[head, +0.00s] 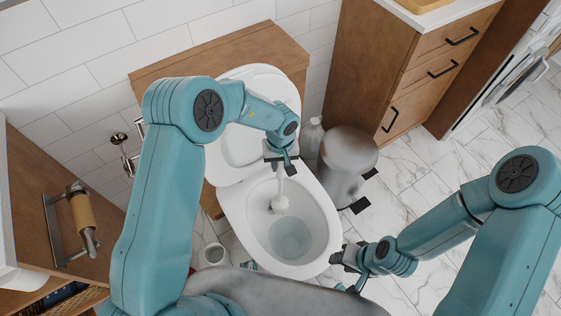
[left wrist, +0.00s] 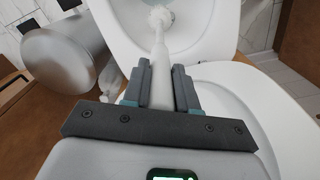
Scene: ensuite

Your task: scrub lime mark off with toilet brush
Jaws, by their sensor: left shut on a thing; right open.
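A white toilet brush (head: 280,187) points down into the open toilet bowl (head: 318,250). My left gripper (head: 281,165) is shut on the brush handle above the bowl's back part. In the left wrist view the handle (left wrist: 160,80) runs between the fingers of the left gripper (left wrist: 162,90), and the white bristle head (left wrist: 160,17) is over the bowl. The head appears near the inner back wall; I cannot tell if it touches. No lime mark can be made out clearly. My right gripper (head: 350,268) is open and empty beside the bowl's front right rim.
A metal pedal bin (head: 346,165) and a white bottle (head: 311,138) stand right of the toilet. A wooden cabinet (head: 400,60) is behind them. Marble floor at right is free.

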